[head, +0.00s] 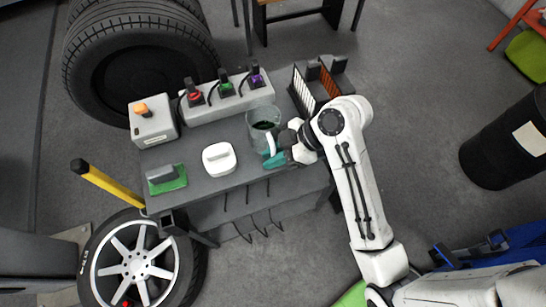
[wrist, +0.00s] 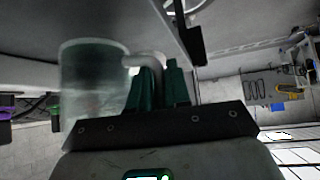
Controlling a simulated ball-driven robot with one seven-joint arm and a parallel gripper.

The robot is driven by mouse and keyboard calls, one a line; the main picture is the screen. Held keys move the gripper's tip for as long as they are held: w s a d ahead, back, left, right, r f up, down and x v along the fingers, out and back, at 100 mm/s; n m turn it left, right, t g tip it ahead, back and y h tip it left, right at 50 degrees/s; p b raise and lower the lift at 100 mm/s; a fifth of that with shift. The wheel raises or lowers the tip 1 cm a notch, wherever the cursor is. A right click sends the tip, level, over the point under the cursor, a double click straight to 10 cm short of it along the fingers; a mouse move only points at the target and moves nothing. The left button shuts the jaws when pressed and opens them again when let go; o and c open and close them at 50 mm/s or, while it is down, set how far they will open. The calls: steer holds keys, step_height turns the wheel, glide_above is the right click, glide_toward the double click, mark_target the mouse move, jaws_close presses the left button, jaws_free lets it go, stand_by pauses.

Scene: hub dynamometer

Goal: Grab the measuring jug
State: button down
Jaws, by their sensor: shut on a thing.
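The measuring jug (head: 262,119) is a clear, see-through vessel with a white handle (head: 270,143), standing on the grey bench in the head view. In the wrist view the jug (wrist: 92,85) is at the left, with its pale handle (wrist: 148,62) reaching to the fingers. My gripper (head: 275,160) has teal fingers and is at the handle on the jug's near side. In the wrist view my gripper (wrist: 160,85) is shut on the handle. Part of the handle is hidden by the fingers. I cannot tell whether the jug is lifted off the bench.
The bench (head: 240,185) also holds a white lidded box (head: 219,158), a green-based block (head: 166,179), a grey box with an orange button (head: 152,121), and a connector block (head: 228,100) behind the jug. A slotted rack (head: 304,92) stands right of the jug. Tyres flank the bench's left.

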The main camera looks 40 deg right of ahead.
steer(key=s+a+r+p, duration=0.2)
steer(key=s+r+p, duration=0.6)
steer(key=s, duration=0.5)
steer(key=shift+a+r, duration=0.2)
steer(key=shift+r, duration=1.05)
steer(key=shift+s+a+p, duration=0.1)
steer(key=shift+s+p, duration=0.15)
steer(key=shift+p, duration=0.15)
